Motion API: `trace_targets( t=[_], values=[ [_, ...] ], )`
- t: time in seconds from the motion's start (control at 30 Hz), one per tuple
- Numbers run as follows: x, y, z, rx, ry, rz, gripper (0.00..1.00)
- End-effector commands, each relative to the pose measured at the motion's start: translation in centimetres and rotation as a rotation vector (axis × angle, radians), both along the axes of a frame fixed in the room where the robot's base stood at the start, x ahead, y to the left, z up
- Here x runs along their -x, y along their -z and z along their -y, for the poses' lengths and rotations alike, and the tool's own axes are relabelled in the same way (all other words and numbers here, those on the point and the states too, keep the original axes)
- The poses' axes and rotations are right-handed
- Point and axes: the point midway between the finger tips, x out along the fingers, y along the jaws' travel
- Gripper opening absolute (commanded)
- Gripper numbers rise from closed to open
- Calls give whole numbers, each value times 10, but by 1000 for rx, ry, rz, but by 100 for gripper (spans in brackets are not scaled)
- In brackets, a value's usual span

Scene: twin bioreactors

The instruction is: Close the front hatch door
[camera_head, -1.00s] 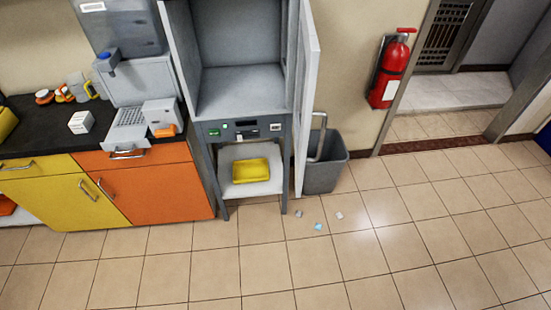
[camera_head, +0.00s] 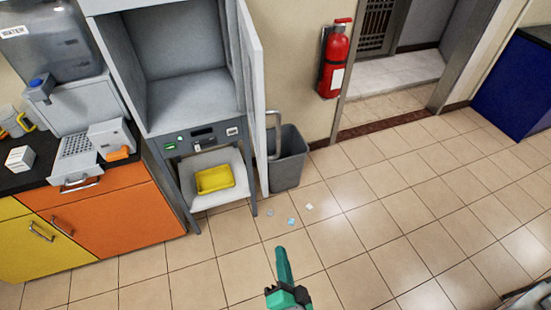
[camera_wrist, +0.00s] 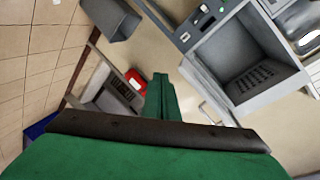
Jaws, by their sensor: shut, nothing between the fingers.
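The grey cabinet (camera_head: 163,119) stands at the upper left of the head view with its front opening exposed. Its front hatch door (camera_head: 250,75) hangs open on the right side, swung out toward me, with a bar handle (camera_head: 276,150) on its outer face. The cabinet also shows at the upper right of the wrist view (camera_wrist: 262,95), tilted. My green gripper (camera_head: 284,262) is at the bottom middle of the head view, in front of and apart from the door. Its fingers (camera_wrist: 161,92) are together and empty in the wrist view.
A grey bin (camera_head: 290,165) stands behind the door, with small scraps (camera_head: 291,221) on the floor in front. A yellow tray (camera_head: 214,180) sits on the cabinet's lower shelf. A fire extinguisher (camera_head: 334,60) hangs on the wall. Orange and yellow counters stand left.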

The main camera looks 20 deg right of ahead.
Motion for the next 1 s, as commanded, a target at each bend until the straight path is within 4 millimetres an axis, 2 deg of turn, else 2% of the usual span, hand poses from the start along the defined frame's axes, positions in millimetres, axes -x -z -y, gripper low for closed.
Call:
trace_targets(
  t=[0.03, 0.1, 0.3, 0.43, 0.6, 0.8, 1.0],
  values=[
    [-14, -12, 12, -58, 12, 32, 0],
    [-29, -26, 24, -148, 15, 64, 0],
    [-62, -79, 55, -371, -20, 157, 0],
    [-73, -120, 72, -484, -71, 208, 0],
    [-75, -165, 87, -577, -144, 244, 0],
    [-72, -192, 93, -622, -196, 255, 0],
    [-82, -197, 92, -630, -210, 255, 0]
  ],
)
